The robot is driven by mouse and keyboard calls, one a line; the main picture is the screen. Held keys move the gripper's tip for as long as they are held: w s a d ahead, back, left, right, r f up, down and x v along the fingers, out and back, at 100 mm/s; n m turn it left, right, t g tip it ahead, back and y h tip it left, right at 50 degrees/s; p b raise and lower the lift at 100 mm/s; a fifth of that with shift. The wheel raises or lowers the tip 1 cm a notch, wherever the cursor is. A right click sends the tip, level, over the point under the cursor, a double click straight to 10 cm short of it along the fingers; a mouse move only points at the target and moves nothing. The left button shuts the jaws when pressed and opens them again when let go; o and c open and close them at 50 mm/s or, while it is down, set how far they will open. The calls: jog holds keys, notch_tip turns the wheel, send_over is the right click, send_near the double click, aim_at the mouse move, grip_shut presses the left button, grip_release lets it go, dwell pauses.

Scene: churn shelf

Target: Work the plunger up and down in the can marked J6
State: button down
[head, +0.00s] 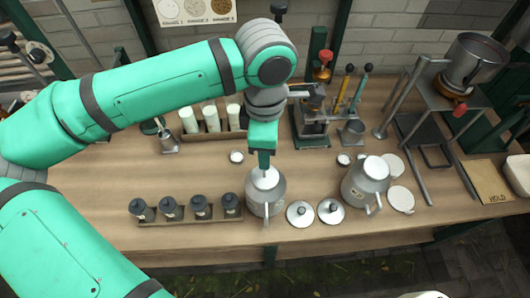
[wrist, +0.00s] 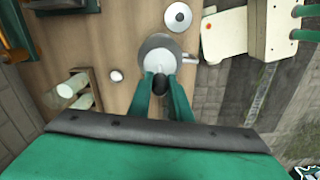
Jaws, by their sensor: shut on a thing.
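A metal can (head: 264,204) stands on the wooden bench with its mouth uncovered. It also shows in the wrist view (wrist: 151,46). No marking on it can be read from here. My gripper (head: 264,158) points down over its mouth, with the fingers shut on the plunger's dark knob (wrist: 160,85). The plunger's pale lower part (head: 265,178) shows in the mouth; how deep it reaches is hidden. A second metal can (head: 364,183) with a small label, too small to read surely, stands to the right.
Two round lids (head: 300,213) lie just right of the can. A rack of dark-topped jars (head: 185,217) stands close on its left. Behind are a rack of white cylinders (head: 211,120) and a lever press (head: 312,115). A burner stand (head: 455,95) is at back right.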

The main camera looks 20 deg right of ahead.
jog(key=shift+r, duration=3.15)
jog(key=shift+f, duration=3.55)
notch_tip(320, 180, up, 18)
jog(key=shift+s, duration=0.1)
